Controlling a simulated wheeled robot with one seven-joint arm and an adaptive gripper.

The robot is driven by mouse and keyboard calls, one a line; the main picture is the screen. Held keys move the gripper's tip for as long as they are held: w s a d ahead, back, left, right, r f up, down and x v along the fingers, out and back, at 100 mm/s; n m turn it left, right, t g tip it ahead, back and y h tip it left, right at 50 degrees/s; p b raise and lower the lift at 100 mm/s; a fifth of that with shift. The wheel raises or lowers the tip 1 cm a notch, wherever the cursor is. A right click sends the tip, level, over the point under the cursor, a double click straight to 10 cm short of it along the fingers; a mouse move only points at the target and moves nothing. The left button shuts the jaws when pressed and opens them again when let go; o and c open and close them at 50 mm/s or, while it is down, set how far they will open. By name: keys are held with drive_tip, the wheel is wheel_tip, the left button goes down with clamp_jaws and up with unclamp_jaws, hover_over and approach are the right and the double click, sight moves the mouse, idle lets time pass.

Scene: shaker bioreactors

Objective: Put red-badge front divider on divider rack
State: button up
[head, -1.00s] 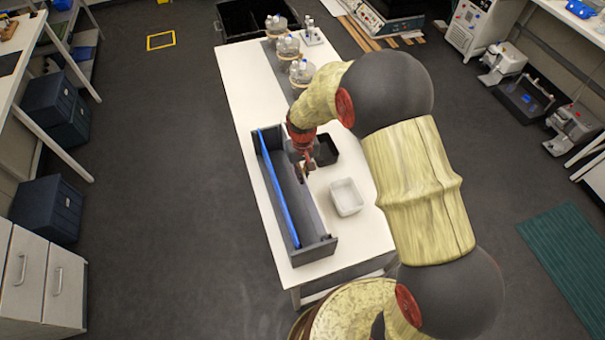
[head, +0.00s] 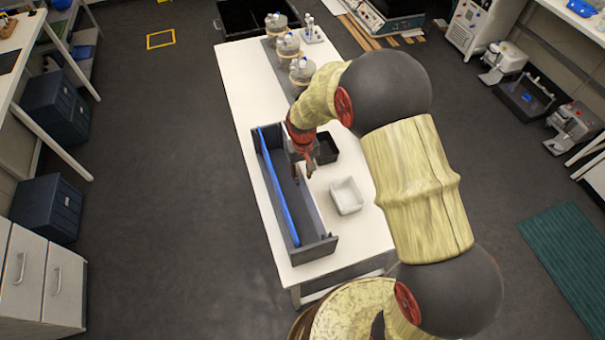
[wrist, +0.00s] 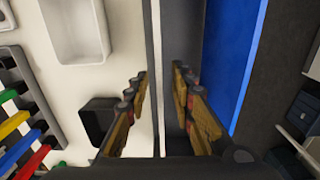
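A long dark grey box (head: 322,246) stands on the white table, with a blue panel (head: 279,188) standing lengthwise in it. The blue panel also shows on the right of the wrist view (wrist: 230,60). No red badge is visible, so I cannot tell which panel is the red-badge front divider. My gripper (head: 309,176) is at the box's right long side. In the wrist view my gripper (wrist: 160,78) has its fingers apart, on either side of long thin grey and white edges; contact is not clear. A rack with coloured bars (wrist: 20,133) shows at far left; I cannot tell if it is the divider rack.
A white tray (head: 347,197) and a small black tray (head: 327,149) stand just right of the box. Several capped vessels (head: 289,46) stand at the table's far end. My arm hides the table's right side.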

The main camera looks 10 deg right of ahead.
wheel_tip(320, 180, up, 12)
idle(0.7)
idle(0.4)
drive_tip(key=s, duration=0.1)
drive_tip(key=s+f, duration=0.1)
drive_tip(key=s, duration=0.1)
drive_tip(key=shift+s+d+f+g, duration=0.15)
drive_tip(key=shift+d+g, duration=0.2)
drive_tip(key=shift+g, duration=0.05)
drive_tip(key=s+d+r+t+b, duration=0.2)
drive_tip(key=s+d+r+b, duration=0.1)
drive_tip(key=s, duration=0.4)
drive_tip(key=s+d+r+m+t+b, duration=0.1)
drive_tip(key=s+d+r+t+b, duration=0.1)
drive_tip(key=s+d+r+b, duration=0.2)
drive_tip(key=s+d+r+m+t+b, duration=0.1)
drive_tip(key=s+d+r+t+b, duration=0.1)
drive_tip(key=s+b, duration=0.4)
drive_tip(key=s+d+r, duration=0.1)
drive_tip(key=s, duration=0.4)
drive_tip(key=shift+d+r+b, duration=0.15)
drive_tip(key=shift+d+b, duration=0.1)
drive_tip(key=shift+b, duration=0.1)
drive_tip(key=shift+s, duration=0.1)
